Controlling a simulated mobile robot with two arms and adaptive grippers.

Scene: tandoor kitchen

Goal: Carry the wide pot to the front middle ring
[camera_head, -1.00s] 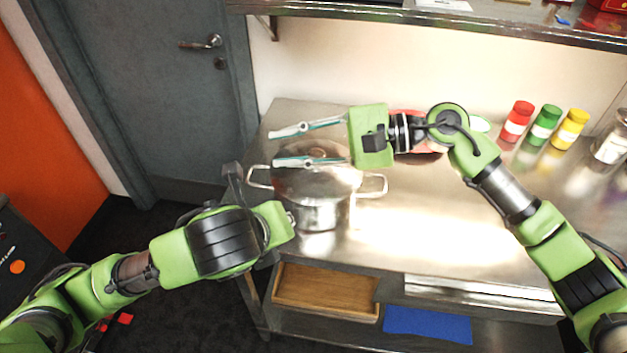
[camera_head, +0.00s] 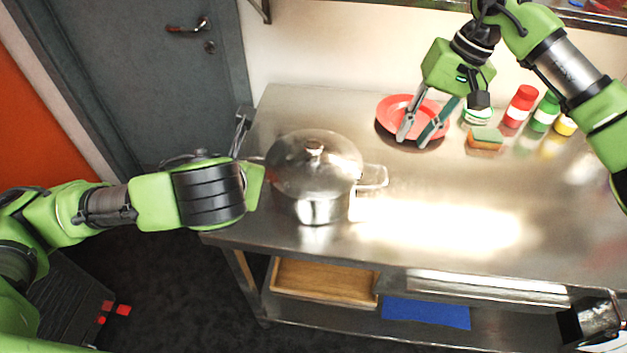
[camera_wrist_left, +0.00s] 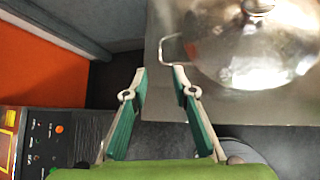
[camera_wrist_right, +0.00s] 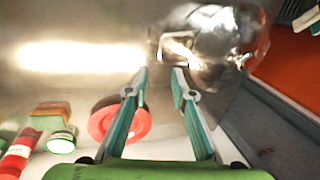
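The wide pot (camera_head: 318,207), steel with a domed lid and side handles, stands upright on the steel counter. My left gripper is beside its left side, mostly hidden behind my arm in the head view. In the left wrist view the gripper (camera_wrist_left: 160,76) is open and empty, its tips just short of the pot's left handle (camera_wrist_left: 169,48). My right gripper (camera_head: 415,138) is open and empty above the red plate, right of and behind the pot. In the right wrist view the pot (camera_wrist_right: 222,40) is beyond its fingertips. I see no stove ring.
A red plate (camera_head: 392,104), a sponge (camera_head: 485,138) and red, green and yellow bottles (camera_head: 521,106) stand at the back right. The counter (camera_head: 430,190) right of the pot is clear. A wooden tray (camera_head: 325,286) and blue item (camera_head: 428,312) lie on the lower shelf.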

